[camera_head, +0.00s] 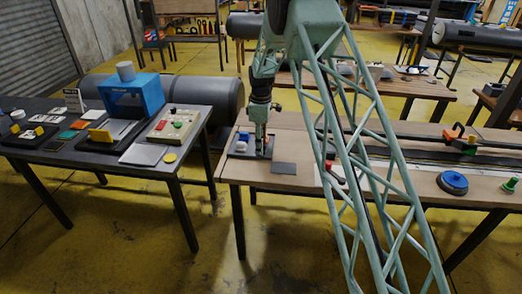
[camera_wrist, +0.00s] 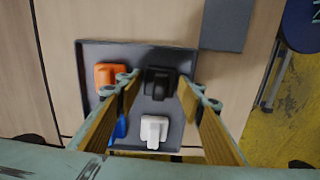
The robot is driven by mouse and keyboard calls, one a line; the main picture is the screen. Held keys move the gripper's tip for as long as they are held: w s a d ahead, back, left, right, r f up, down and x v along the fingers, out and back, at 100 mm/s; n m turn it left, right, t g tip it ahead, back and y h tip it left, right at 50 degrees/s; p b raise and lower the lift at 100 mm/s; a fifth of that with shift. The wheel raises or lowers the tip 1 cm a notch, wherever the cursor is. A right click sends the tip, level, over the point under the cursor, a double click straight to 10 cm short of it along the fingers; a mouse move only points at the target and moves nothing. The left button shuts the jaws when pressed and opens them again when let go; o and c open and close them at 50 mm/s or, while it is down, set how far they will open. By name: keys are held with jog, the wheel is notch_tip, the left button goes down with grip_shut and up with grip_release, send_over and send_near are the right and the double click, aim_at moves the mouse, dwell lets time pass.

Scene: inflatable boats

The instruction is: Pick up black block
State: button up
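The black block (camera_wrist: 160,83) sits in a shallow grey tray (camera_wrist: 178,139) in the wrist view, at the upper middle of the tray. An orange block (camera_wrist: 106,75) is to its left. A white block (camera_wrist: 153,131) is below it, and a blue block (camera_wrist: 119,128) is partly hidden behind the left finger. My gripper (camera_wrist: 159,86) is open, its two yellow-lined fingers on either side of the black block. Gaps show between the fingers and the block. In the head view my gripper (camera_head: 264,153) is low over the tray on the wooden table; the black block cannot be made out there.
A dark flat plate (camera_head: 284,168) lies on the table (camera_head: 230,172) right of the tray. A red-handled tool (camera_head: 334,172) and a round blue object (camera_head: 453,182) are farther right. A dark table (camera_head: 150,172) with a blue machine (camera_head: 130,94) stands left across a gap.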

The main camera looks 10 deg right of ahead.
jog(key=shift+c, duration=0.2)
jog(key=c, duration=0.6)
jog(key=shift+r, duration=0.1)
jog(key=shift+r+p, duration=0.4)
jog(key=shift+r, duration=1.2)
jog(key=shift+s+d+r, duration=0.1)
jog(key=shift+s+r, duration=0.05)
jog(key=s+d, duration=0.2)
jog(key=s, duration=0.2)
jog(key=s+d+r+p, duration=0.1)
jog(key=s+d, duration=0.1)
jog(key=s, duration=0.3)
jog(key=s+d, duration=0.3)
jog(key=s, duration=0.2)
jog(key=shift+r, duration=0.15)
